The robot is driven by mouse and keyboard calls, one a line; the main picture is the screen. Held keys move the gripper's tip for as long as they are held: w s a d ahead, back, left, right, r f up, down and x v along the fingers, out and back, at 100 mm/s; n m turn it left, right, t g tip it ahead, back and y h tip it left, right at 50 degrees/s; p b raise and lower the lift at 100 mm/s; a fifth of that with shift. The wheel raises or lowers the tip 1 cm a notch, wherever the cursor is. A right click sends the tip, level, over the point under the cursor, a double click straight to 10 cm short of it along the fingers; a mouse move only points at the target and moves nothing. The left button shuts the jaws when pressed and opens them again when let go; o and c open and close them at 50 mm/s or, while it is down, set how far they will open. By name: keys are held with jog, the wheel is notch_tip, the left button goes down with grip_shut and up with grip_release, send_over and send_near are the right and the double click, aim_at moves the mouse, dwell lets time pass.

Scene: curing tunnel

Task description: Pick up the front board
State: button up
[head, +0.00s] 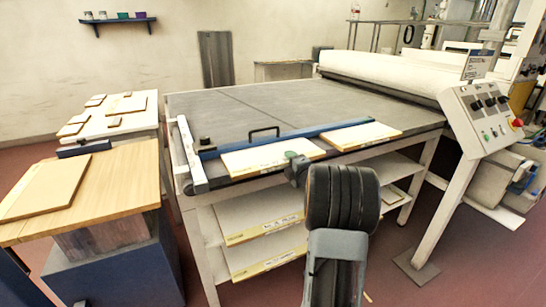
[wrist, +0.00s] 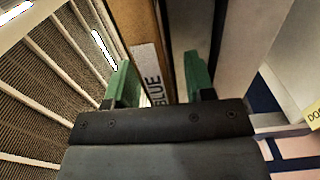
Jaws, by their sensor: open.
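Two pale boards lie at the front of the grey belt table (head: 235,105) along a blue bar (head: 285,137). The left board (head: 260,158) is nearest to my gripper; the right board (head: 362,135) lies farther right. My gripper (head: 294,160) is at the left board's front edge, near its right end, and partly hides it. In the wrist view my green fingers (wrist: 160,88) are apart. A wooden board edge (wrist: 122,22) with a white label reading "BLUE" (wrist: 152,72) shows between and beyond them. I cannot tell whether either finger touches it.
Labelled boards (head: 262,226) lie on shelves under the belt. A wooden-topped cabinet with a board (head: 45,187) and a white table with small boards (head: 126,104) stand left. A control panel (head: 485,118) stands right.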

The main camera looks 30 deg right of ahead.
jog(key=shift+w, duration=0.1)
grip_shut()
dwell(0.4)
